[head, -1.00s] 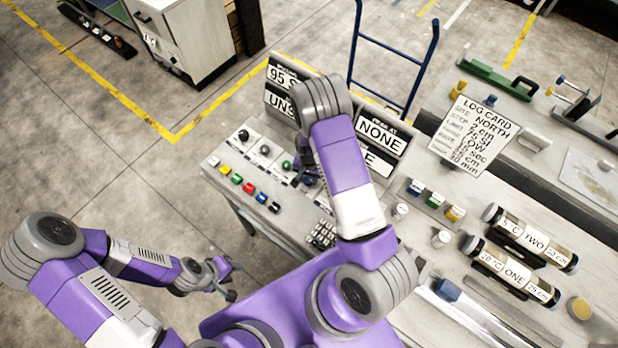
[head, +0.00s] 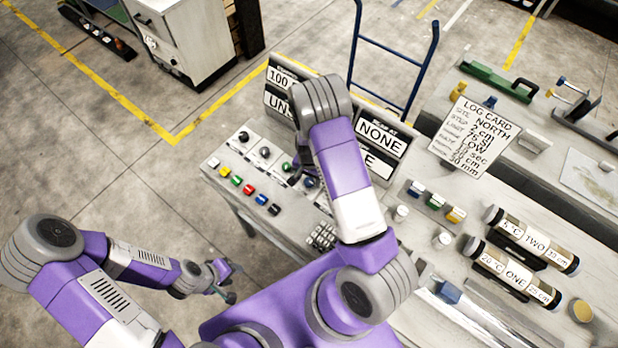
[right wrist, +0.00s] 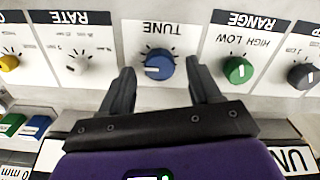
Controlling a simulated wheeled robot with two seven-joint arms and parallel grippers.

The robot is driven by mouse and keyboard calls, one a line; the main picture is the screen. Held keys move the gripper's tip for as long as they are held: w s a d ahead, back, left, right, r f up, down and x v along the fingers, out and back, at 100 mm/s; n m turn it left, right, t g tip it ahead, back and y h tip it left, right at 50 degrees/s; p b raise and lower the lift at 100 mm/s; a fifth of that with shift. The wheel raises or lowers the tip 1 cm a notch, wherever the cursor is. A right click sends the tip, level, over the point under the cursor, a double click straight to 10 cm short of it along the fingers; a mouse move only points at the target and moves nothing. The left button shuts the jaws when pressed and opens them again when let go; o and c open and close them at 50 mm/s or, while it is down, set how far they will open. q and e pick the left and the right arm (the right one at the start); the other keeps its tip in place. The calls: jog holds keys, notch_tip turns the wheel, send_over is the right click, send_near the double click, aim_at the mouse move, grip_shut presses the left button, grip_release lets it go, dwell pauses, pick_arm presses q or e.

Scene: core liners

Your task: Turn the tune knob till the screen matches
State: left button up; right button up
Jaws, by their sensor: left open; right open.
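The blue tune knob (right wrist: 160,64) sits under its upside-down TUNE label in the right wrist view, its white mark pointing left. My right gripper (right wrist: 161,76) is open, one fingertip on each side of the knob with gaps, not gripping it. In the head view my right gripper (head: 304,178) is over the knob row, largely hidden by its own arm. The left screen (head: 281,80) shows "100" on top and "UN" below, the rest hidden by my arm. The right screen (head: 380,137) shows "NONE". My left gripper (head: 228,286) is open and empty, off the console's near left side.
The green range knob (right wrist: 238,70) is close beside my right gripper's right finger; the rate knob (right wrist: 77,63) is further left. Coloured buttons (head: 249,189) line the console front. A log card (head: 472,135) stands right of the screens. Core tubes (head: 515,270) lie at right.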

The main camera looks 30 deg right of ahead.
aim_at(309, 181)
notch_tip(309, 181, up, 7)
jog(key=shift+f, duration=0.2)
dwell(0.6)
